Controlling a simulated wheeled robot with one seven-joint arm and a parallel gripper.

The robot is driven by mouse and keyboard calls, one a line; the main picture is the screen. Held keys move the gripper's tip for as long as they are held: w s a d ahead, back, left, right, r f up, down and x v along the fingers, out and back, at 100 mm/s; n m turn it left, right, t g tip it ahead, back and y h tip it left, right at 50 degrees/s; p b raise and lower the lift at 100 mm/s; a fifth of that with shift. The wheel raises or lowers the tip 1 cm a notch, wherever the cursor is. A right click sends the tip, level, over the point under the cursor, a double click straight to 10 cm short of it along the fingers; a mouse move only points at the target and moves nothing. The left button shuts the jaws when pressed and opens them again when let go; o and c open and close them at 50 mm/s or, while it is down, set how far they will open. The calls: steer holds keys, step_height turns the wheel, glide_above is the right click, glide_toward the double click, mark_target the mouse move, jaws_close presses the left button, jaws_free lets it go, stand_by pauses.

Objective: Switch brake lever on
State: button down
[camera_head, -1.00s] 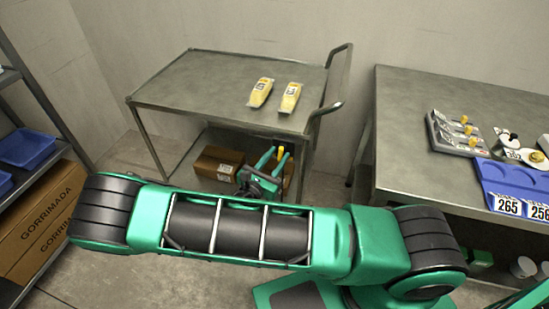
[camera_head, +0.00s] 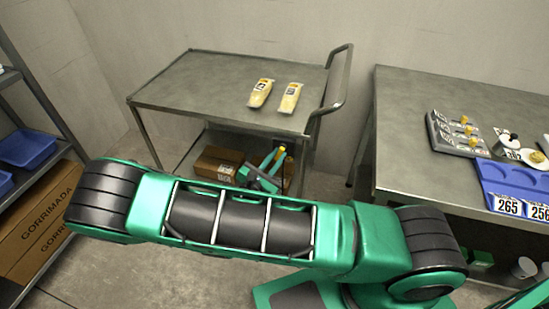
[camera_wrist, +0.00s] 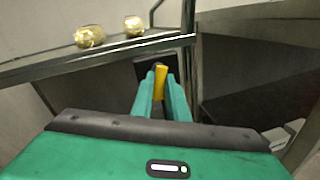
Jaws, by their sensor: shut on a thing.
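The brake lever (camera_wrist: 160,80) shows in the wrist view as a yellow handle in front of a dark plate (camera_wrist: 146,68) at the trolley (camera_head: 240,113). My gripper (camera_wrist: 160,88) is shut on this handle, with one green finger on each side of it. In the head view the yellow lever tip (camera_head: 280,151) shows at my gripper (camera_head: 272,160), below the trolley's top near its handle end. The lever's lower part and pivot are hidden by the fingers, so I cannot tell its exact setting.
A steel table (camera_head: 400,140) with weights and a blue tray (camera_head: 497,177) stands right. Shelving with blue bins (camera_head: 27,147) stands left.

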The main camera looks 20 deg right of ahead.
steer(key=shift+w+a+r+m+y, duration=0.1)
steer(key=shift+a+m+y, duration=0.1)
steer(key=shift+m, duration=0.5)
steer(key=shift+w+a+r+m+y, duration=0.1)
steer(key=shift+m+y, duration=0.1)
steer(key=shift+m, duration=0.5)
steer(key=c, duration=1.7)
jaws_free()
steer(key=shift+d, duration=0.1)
steer(key=shift+s, duration=0.15)
steer(key=v, duration=1)
steer(key=shift+s+a, duration=0.1)
steer(key=shift+a, duration=0.2)
steer(key=shift+d, duration=0.1)
